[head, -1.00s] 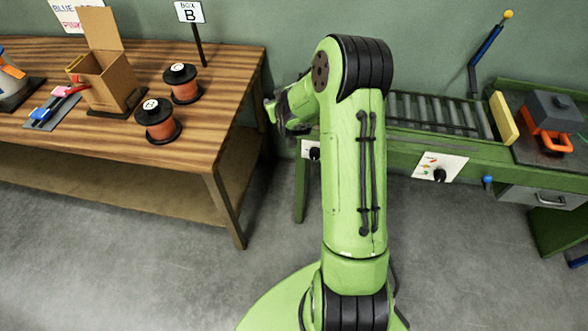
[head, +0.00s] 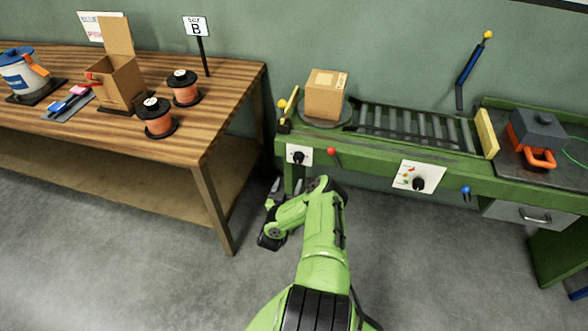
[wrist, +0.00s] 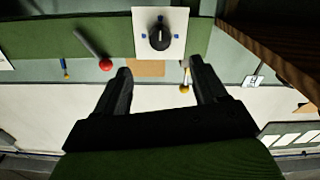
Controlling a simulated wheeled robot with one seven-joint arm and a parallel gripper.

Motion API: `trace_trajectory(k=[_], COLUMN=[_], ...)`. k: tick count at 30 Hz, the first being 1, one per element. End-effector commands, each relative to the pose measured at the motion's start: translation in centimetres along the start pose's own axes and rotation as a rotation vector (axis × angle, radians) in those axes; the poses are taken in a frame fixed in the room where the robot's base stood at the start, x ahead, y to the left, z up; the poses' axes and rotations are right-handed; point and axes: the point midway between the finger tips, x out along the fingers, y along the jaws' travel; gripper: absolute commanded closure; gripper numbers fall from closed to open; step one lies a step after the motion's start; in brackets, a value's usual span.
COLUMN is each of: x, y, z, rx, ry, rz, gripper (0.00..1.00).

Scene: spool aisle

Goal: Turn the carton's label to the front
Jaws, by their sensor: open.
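The brown carton (head: 325,97) stands upright on a grey round turntable (head: 312,121) at the left end of the green conveyor bench. A small pale label mark shows at its top right edge; the face toward the head camera looks plain. A white panel with a black knob (head: 298,156) is on the bench front below it. My gripper (head: 274,186) is open and empty, low in front of the bench's left end, apart from the knob. In the wrist view, the knob (wrist: 160,35) is beyond the open fingers (wrist: 162,72), and a tan patch of carton (wrist: 145,67) shows between them.
A red ball knob (head: 331,151) and a yellow-topped lever (head: 283,105) flank the panel. A second dial panel (head: 418,177) is farther right. The wooden table (head: 220,95) with spools and an open box stands left, across a narrow gap.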

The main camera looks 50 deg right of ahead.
Motion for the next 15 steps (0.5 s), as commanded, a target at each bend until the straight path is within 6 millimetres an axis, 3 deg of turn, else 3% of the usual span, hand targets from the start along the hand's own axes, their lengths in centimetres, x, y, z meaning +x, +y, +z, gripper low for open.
trace_trajectory(k=[1, 15], x=[1.1, 8.7], y=[-0.1, -0.2], z=[0.8, 0.8], rx=[0.002, 0.001], ry=[0.004, 0.003], rz=[0.003, -0.001], gripper=[0.29, 0.29])
